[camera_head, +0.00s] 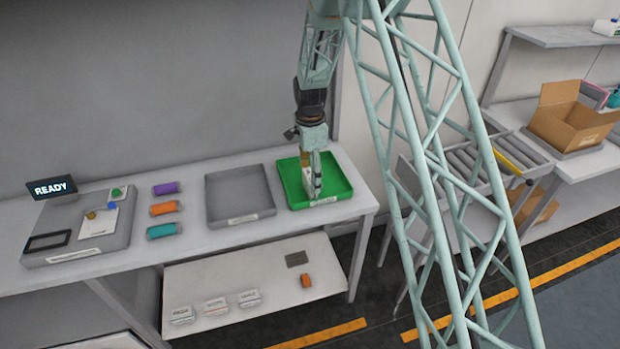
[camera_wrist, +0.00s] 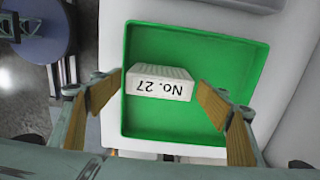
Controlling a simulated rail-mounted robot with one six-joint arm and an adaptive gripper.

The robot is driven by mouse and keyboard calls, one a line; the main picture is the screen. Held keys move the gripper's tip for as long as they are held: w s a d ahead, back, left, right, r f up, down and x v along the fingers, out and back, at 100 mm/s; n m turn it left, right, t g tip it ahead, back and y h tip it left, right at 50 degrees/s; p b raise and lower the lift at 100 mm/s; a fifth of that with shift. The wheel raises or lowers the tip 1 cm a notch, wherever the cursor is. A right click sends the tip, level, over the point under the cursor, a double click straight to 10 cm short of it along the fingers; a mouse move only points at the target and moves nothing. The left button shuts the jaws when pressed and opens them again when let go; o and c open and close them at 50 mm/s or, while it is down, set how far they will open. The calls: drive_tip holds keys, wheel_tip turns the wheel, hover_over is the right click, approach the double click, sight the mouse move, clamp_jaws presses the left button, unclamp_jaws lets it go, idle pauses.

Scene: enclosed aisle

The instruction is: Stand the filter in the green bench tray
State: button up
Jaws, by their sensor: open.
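The filter (camera_wrist: 159,85) is a white block with a ridged top and a label reading "No. 27", upside down in the wrist view. It sits inside the green bench tray (camera_wrist: 225,47), left of the tray's middle there. My gripper (camera_wrist: 157,92) is open, with one tan finger pad on each side of the filter and a visible gap at both sides. In the head view my gripper (camera_head: 312,182) reaches down into the green tray (camera_head: 342,186) and mostly hides the filter.
An empty grey tray (camera_head: 240,194) stands left of the green one. A lower shelf (camera_head: 255,280) holds small items. A roller rack (camera_head: 470,165) stands right.

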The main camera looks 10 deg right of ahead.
wheel_tip(320, 180, up, 11)
drive_tip(key=shift+r, duration=0.2)
idle(0.5)
drive_tip(key=shift+r, duration=0.1)
idle(0.7)
